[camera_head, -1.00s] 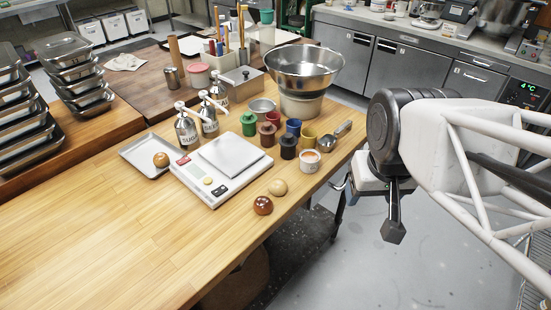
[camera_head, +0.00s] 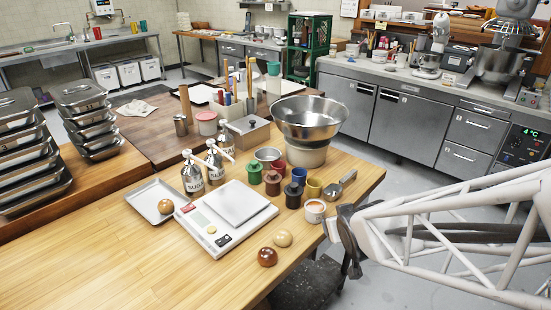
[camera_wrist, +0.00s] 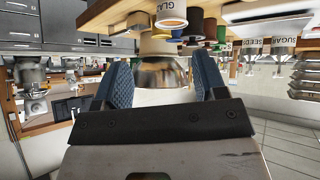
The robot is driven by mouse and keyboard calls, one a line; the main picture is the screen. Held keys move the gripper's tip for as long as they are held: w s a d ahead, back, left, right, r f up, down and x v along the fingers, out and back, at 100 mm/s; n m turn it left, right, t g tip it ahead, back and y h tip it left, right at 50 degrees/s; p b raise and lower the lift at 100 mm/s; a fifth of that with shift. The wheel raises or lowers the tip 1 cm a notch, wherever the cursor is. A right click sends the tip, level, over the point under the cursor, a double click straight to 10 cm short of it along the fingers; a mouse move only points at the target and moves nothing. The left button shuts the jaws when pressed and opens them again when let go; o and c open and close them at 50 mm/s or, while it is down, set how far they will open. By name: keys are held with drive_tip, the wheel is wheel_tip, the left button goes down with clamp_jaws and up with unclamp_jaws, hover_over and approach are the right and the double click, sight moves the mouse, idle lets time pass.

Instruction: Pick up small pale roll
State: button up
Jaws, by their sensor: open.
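The small pale roll (camera_head: 283,239) lies on the wooden table near its right front edge. A darker glossy brown roll (camera_head: 267,256) lies just in front of it, to its left. My gripper shows in the wrist view (camera_wrist: 163,82) with its two blue-padded fingers apart and nothing between them. In the head view my arm's end is at the table's right edge, to the right of the pale roll and apart from it; its fingers are not clear there. I cannot make out the pale roll in the wrist view.
A white scale (camera_head: 222,240) stands left of the pale roll. A glaze pot (camera_head: 315,211), coloured cups and a steel bowl (camera_head: 306,124) stand behind. A tray (camera_head: 144,203) holds a golden roll (camera_head: 166,206). The table's front left is clear.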

sight(288, 241)
drive_tip(key=a+f+n+t+y, duration=0.1)
drive_tip(key=a+f+y, duration=0.1)
drive_tip(key=a+f, duration=0.1)
drive_tip(key=w+a+f+n+t+y, duration=0.1)
drive_tip(key=a+f+y, duration=0.2)
drive_tip(key=f, duration=0.1)
drive_tip(key=a+f+n+t+y, duration=0.1)
drive_tip(key=a+f+y, duration=0.1)
drive_tip(key=a+f, duration=0.1)
drive_tip(key=shift+w+f+n+t, duration=0.15)
drive_tip(key=shift+n+t, duration=0.25)
drive_tip(key=shift+s+a+f+y, duration=0.25)
drive_tip(key=shift+s+a+y, duration=0.1)
drive_tip(key=shift+y, duration=0.45)
drive_tip(key=shift+x, duration=1.3)
drive_tip(key=shift+w, duration=0.15)
drive_tip(key=shift+f+x, duration=0.15)
drive_tip(key=shift+x, duration=1.1)
drive_tip(key=shift+f+x, duration=0.15)
drive_tip(key=shift+x, duration=1.1)
drive_tip(key=shift+d, duration=0.2)
drive_tip(key=c, duration=0.4)
